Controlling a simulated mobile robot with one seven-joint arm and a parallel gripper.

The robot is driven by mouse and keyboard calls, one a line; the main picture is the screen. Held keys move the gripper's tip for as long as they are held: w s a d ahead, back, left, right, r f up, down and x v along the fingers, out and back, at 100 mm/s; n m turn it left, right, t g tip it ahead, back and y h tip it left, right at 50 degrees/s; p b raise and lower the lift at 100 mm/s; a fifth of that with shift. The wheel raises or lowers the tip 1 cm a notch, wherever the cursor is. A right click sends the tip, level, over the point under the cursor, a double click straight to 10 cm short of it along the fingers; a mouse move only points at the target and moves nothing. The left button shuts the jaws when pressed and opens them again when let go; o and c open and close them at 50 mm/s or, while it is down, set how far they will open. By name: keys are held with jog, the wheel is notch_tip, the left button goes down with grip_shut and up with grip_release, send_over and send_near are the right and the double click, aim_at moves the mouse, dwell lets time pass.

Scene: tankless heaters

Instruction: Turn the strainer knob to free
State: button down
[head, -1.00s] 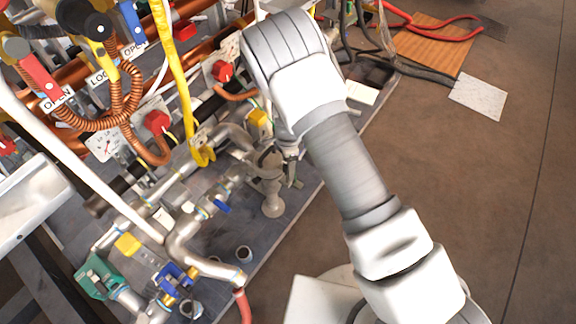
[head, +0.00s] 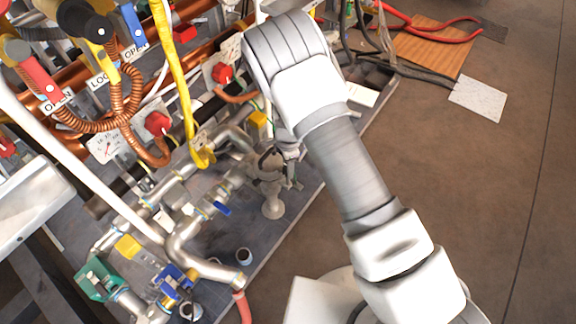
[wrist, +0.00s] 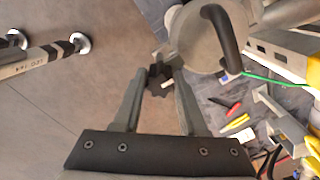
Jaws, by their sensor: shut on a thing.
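The strainer knob is a small dark lobed knob (wrist: 158,80) in the wrist view, between the tips of my two fingers. My gripper (wrist: 157,90) is shut on it; the fingers lie on its left and right sides. The knob sits beside the grey round strainer body (wrist: 195,45), which carries a curved black handle (wrist: 223,40). In the head view the strainer (head: 272,190) stands near the right edge of the bench, and my gripper (head: 290,150) is at its upper right, largely behind my arm. The knob cannot be made out there.
Pipes with a blue-handled valve (head: 221,209) run left of the strainer. A yellow hose (head: 175,85) and red knobs (head: 158,123) stand behind. The floor right of the bench is open, with a wooden board (head: 432,45) and a pale tile (head: 477,98) at the back.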

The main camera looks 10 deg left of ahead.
jog(key=n, duration=0.4)
jog(key=shift+p, duration=0.3)
jog(key=n, duration=0.4)
jog(key=shift+w+n, duration=0.1)
jog(key=shift+n, duration=0.2)
jog(key=n, duration=0.4)
jog(key=shift+n, duration=0.3)
jog(key=n, duration=0.4)
jog(key=shift+n, duration=0.4)
jog(key=shift+c, duration=2.2)
grip_release()
jog(key=shift+r, duration=0.15)
